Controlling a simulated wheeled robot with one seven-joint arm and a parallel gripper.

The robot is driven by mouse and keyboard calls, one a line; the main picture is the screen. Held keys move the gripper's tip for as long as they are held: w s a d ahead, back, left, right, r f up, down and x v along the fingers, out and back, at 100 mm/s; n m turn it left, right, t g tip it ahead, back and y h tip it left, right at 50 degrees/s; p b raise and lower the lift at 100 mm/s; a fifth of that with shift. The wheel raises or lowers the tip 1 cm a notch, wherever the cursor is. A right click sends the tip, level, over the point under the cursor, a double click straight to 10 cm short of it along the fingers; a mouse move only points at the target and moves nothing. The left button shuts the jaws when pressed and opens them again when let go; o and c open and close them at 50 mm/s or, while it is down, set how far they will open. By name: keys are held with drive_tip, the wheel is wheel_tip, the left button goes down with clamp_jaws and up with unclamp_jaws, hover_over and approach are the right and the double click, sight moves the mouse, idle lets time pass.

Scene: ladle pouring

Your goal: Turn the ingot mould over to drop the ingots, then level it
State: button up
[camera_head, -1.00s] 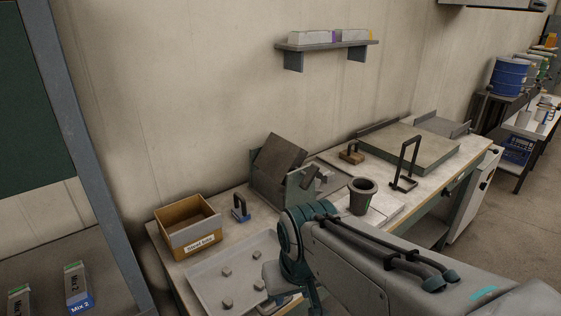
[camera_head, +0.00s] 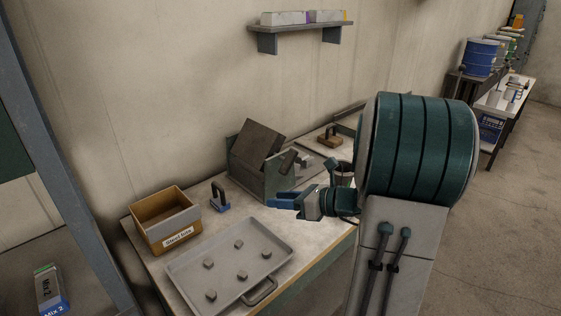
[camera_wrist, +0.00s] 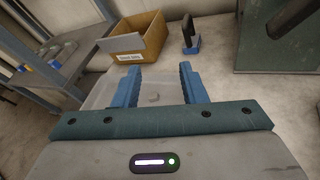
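The ingot mould (camera_head: 258,143) is a dark block, steeply tilted in a grey stand (camera_head: 277,187) on the bench. A dark bar (camera_head: 287,161), perhaps its handle, sticks out at the right. Several small grey ingots (camera_head: 239,244) lie apart on a flat grey tray (camera_head: 185,270) in front of the stand. My gripper (camera_head: 272,203) has blue fingers, spread and empty (camera_wrist: 155,85). It hangs in front of the stand, near the tray's far side. The mould's underside is hidden.
An open cardboard box (camera_head: 163,222) stands left on the bench, with a blue-based handled block (camera_head: 219,198) beside it. A dark crucible (camera_head: 344,174) is partly hidden behind my arm. A shelf (camera_head: 300,32) hangs on the wall. A grey post (camera_head: 70,150) stands at left.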

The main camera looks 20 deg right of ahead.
sight(292, 164)
drive_tip(key=w+d+m+t+h, duration=0.35)
drive_tip(key=d+m+t, duration=0.25)
drive_tip(key=d+m, duration=0.5)
drive_tip(key=shift+n+h, duration=0.35)
drive_tip(key=shift+n, duration=0.45)
drive_tip(key=x, duration=0.4)
drive_tip(key=d+p+x, duration=0.1)
drive_tip(key=x, duration=0.3)
drive_tip(key=d+x, duration=0.1)
drive_tip(key=x, duration=0.3)
drive_tip(key=shift+w+f, duration=0.25)
drive_tip(key=shift+w, duration=0.1)
clamp_jaws()
